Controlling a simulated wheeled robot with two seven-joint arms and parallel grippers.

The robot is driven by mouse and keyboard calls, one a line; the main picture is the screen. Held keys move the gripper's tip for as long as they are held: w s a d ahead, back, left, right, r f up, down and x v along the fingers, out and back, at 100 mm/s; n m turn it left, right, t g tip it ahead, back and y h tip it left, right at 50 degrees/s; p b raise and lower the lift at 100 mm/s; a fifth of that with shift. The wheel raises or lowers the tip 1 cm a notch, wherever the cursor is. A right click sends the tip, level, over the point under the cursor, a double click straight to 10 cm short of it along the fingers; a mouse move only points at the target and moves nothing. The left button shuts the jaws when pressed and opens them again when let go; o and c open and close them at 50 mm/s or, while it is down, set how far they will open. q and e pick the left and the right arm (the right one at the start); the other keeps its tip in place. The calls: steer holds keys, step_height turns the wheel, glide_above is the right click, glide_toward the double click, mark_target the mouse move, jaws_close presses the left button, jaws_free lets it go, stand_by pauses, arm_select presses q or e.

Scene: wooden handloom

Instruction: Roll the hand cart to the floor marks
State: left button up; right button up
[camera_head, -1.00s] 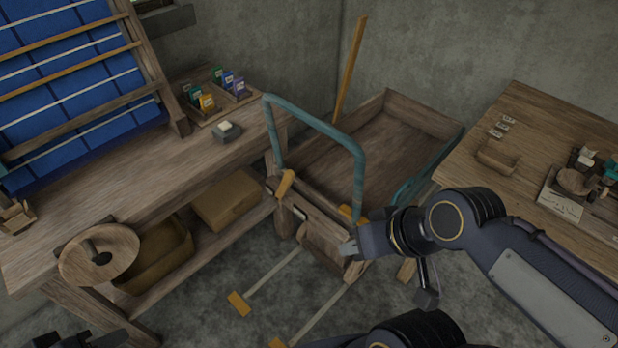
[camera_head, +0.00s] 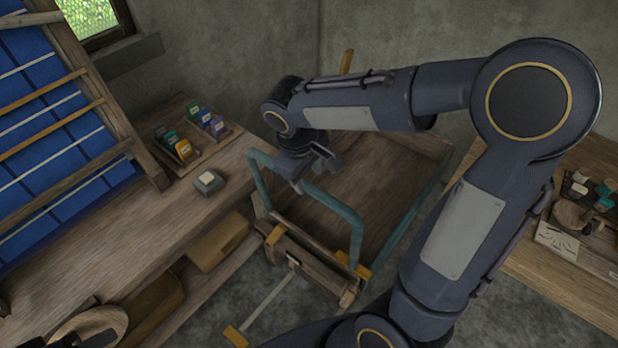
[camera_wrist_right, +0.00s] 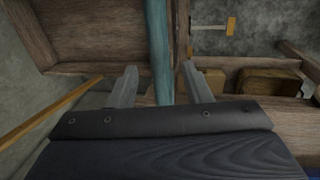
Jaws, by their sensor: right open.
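The hand cart (camera_head: 375,190) is a wooden box bed with a teal tube handle (camera_head: 325,205), standing between the bench and the right table. My right gripper (camera_head: 312,176) is open at the upper bar of the handle. In the wrist view, the handle (camera_wrist_right: 158,45) passes between the two open fingers (camera_wrist_right: 160,85); contact is not clear. A floor mark, a pale strip with an orange end (camera_head: 235,336), lies in front of the cart; an orange end also shows in the wrist view (camera_wrist_right: 231,27). Dark parts at the bottom left edge may be my left gripper, mostly cut off.
The wooden bench (camera_head: 120,245) with the loom, a packet tray (camera_head: 190,145) and a small grey box (camera_head: 208,182) stands left of the cart. The wooden table (camera_head: 565,285) is on the right. My right arm covers part of the cart and table.

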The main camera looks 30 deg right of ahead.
mark_target(310, 186)
steer(key=shift+w+d+f, duration=0.15)
steer(key=shift+d+f, duration=0.1)
steer(key=shift+f, duration=0.85)
steer(key=shift+w+d+f, duration=0.1)
steer(key=shift+d+f, duration=0.1)
steer(key=shift+f, duration=0.9)
jaws_close()
